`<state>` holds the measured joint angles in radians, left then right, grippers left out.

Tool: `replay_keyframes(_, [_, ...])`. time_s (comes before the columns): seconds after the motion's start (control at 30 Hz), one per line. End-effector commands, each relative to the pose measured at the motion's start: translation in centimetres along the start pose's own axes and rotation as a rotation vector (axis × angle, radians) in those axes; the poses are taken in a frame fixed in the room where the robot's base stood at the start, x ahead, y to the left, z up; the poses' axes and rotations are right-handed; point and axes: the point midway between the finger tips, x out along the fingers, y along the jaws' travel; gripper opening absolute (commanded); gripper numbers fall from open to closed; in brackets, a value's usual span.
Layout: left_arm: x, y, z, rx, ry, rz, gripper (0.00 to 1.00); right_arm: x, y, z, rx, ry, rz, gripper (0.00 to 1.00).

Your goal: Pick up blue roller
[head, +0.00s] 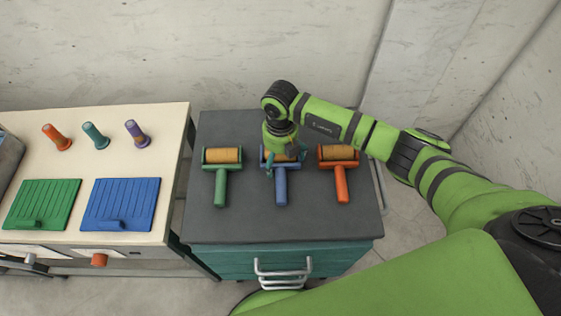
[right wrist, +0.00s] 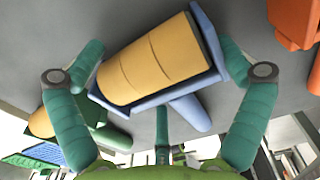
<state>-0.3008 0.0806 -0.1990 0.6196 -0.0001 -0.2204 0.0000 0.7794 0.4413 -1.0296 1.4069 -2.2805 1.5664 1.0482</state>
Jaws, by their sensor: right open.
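The blue roller (head: 281,189) lies in the middle of the dark top of the teal cabinet, its handle towards me. My right gripper (head: 283,158) is over its head end and partly hides it. In the right wrist view the blue roller (right wrist: 190,112) shows its yellow-orange cylinder, lying at a slant between the open teal fingers of my right gripper (right wrist: 160,52). One finger is on each side of the roller's head; I cannot tell whether either touches it. My left gripper is not in view.
A green roller (head: 221,180) lies close on the left and an orange roller (head: 341,182) close on the right. A pale table (head: 90,165) at the left holds several spools and green and blue ribbed plates. The cabinet's front top (head: 250,225) is clear.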

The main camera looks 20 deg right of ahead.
Motion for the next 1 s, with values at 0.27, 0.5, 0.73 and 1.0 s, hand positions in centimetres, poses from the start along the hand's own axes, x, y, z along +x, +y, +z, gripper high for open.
replay_keyframes(0.27, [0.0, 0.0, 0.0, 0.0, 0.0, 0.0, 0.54, 0.0, 0.0, 0.0, 0.0, 0.001, 0.0, 0.34])
replay_keyframes(0.5, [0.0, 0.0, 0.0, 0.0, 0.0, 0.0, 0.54, 0.0, 0.0, -0.1, 0.0, 0.001, 0.001, 0.34])
replay_keyframes(0.73, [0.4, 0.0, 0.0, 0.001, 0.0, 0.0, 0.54, -0.8, 0.1, 0.1, -0.001, -0.001, 0.002, 0.34])
replay_keyframes(1.0, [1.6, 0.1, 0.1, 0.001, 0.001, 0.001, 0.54, -4.5, -0.2, -0.8, -0.004, -0.002, 0.002, 0.34])
